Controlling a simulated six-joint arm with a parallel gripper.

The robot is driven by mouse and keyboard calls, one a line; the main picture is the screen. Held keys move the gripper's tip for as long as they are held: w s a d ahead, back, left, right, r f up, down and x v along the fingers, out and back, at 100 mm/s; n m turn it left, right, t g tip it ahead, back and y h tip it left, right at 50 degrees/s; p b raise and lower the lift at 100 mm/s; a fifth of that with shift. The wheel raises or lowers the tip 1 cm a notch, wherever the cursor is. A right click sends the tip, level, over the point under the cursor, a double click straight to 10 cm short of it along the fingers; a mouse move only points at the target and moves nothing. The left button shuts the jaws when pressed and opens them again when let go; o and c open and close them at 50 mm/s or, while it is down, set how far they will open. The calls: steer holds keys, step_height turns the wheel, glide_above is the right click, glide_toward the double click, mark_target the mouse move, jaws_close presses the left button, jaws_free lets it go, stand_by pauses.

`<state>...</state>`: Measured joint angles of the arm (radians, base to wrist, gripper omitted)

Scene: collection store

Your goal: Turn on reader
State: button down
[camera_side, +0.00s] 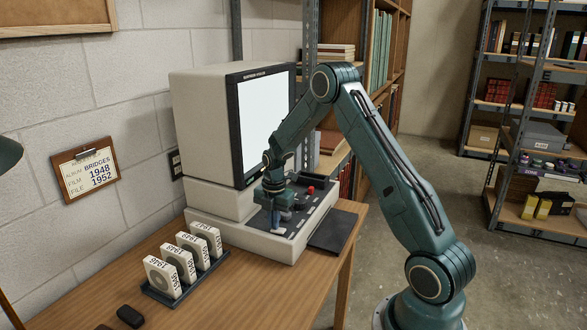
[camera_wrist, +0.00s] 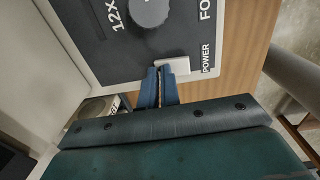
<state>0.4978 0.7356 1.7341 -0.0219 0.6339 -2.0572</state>
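The reader (camera_side: 206,125) is a large cream machine with a white, blank screen (camera_side: 262,115); I cannot tell if the screen is lit. Its dark control panel (camera_side: 290,226) is at the base front. In the wrist view a white rocker switch (camera_wrist: 175,66) sits beside the word POWER, near the panel's corner. My gripper (camera_side: 276,228) points down at the panel's near left part. In the wrist view its blue fingertips (camera_wrist: 158,70) are together, with only a thin line between them, and hold nothing. They are right beside the switch and overlap its edge; contact is unclear.
A grey knob (camera_wrist: 148,10) marked 12X is near the switch. A red button (camera_side: 311,190) is farther along the panel. Several labelled film boxes (camera_side: 163,277) stand in a dark rack left of the reader. A small black object (camera_side: 130,316) lies on the wooden desk (camera_side: 215,305).

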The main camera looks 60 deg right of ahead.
steer(key=shift+f, duration=0.55)
steer(key=shift+s, duration=0.85)
steer(key=shift+r, duration=0.1)
step_height(320, 180, up, 15)
steer(key=w, duration=0.2)
steer(key=shift+w, duration=0.35)
